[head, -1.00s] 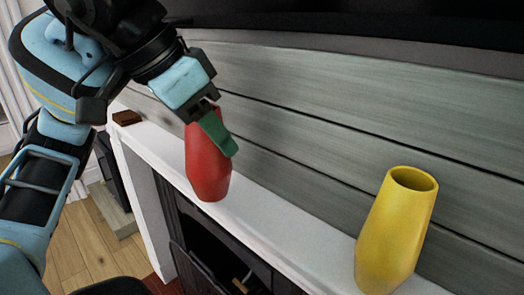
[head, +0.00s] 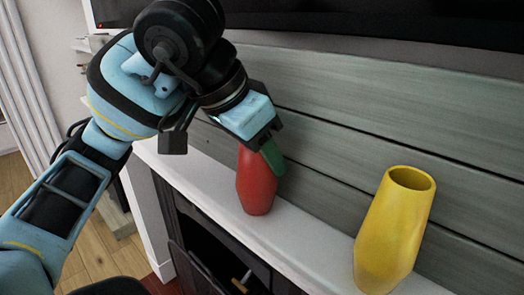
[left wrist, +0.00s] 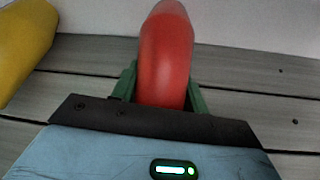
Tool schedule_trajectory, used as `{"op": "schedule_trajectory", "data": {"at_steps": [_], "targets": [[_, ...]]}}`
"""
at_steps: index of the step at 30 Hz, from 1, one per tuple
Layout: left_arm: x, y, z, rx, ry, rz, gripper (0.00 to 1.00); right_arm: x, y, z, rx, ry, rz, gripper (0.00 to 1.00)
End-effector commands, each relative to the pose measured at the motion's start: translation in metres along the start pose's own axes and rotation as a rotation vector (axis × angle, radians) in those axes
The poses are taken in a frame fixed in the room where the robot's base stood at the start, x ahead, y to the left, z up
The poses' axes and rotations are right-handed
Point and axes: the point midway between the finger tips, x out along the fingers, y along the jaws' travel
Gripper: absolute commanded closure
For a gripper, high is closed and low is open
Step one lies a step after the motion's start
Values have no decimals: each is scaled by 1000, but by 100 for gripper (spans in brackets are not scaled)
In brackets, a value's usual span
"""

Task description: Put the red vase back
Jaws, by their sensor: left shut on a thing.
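The red vase (head: 257,186) is upright at the white mantel shelf in the head view, left of the yellow vase. Its base looks at or just over the shelf; I cannot tell whether it touches. My left gripper (head: 268,152) is shut on its upper part, with a green finger along the right side. In the left wrist view the red vase (left wrist: 166,60) stands between the two green fingers of the gripper (left wrist: 162,85). The vase's rim is hidden by the gripper in the head view. My right gripper is not in view.
A yellow vase (head: 395,230) stands on the right part of the white mantel shelf (head: 305,243), with bare shelf between the vases. The grey plank wall (head: 330,110) rises close behind. A dark fireplace front (head: 205,250) lies below the shelf.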

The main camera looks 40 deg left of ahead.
Motion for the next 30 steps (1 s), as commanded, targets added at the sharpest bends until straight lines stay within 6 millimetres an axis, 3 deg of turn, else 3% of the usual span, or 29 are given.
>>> {"op": "schedule_trajectory", "data": {"at_steps": [11,12,17,26,30], "targets": [[3,0,2,-1,4,1,98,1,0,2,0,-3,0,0],[4,0,2,0,2,0,54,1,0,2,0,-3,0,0],[3,0,2,0,2,0,34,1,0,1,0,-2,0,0],[2,0,1,0,3,0,34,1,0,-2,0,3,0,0],[-9,0,-1,-1,6,0,34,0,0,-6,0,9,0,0]]}}
